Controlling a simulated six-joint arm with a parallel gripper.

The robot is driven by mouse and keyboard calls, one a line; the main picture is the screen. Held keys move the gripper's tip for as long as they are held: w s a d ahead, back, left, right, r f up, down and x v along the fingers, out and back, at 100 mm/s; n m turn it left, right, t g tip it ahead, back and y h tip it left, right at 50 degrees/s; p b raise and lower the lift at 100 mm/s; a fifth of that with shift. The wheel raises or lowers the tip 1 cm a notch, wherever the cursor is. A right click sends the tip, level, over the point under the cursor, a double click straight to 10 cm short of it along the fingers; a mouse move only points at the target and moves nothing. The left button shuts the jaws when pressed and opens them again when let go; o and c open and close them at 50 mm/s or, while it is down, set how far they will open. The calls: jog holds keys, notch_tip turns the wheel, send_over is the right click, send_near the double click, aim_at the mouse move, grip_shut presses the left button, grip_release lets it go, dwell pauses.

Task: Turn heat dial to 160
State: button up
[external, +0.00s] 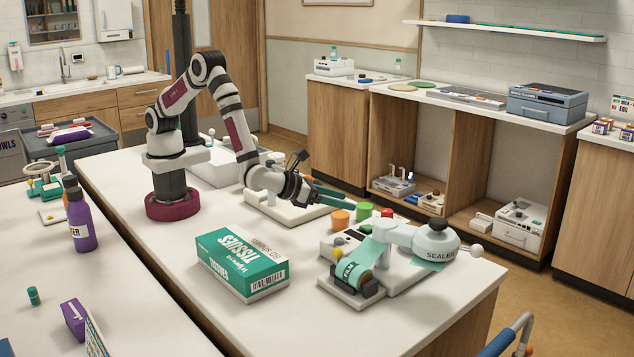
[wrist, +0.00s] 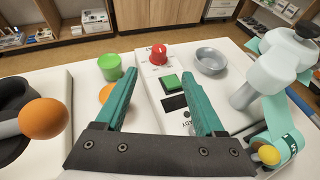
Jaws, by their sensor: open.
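The heat dial appears to be the red knob (wrist: 158,55) at the far end of a white control box (wrist: 146,84) in the wrist view. A little red shows past the cups in the external view (external: 386,213). Its scale and setting are too small to read. The box also carries a green button (wrist: 171,83) and a dark panel. My gripper (external: 338,197) has teal fingers and is open and empty; in the wrist view (wrist: 160,74) its fingers spread over the box, with the knob beyond their tips, apart from them.
A green cup (wrist: 110,66) and an orange cup (external: 339,219) stand left of the box. A grey bowl (wrist: 210,60) is right of the dial. The sealer (external: 432,240) with its teal roll stands close by. A tissue box (external: 242,263) lies nearer the external camera.

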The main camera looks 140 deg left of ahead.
aim_at(386, 210)
jog(key=x, duration=1.4)
jog(key=shift+a, duration=0.35)
grip_shut()
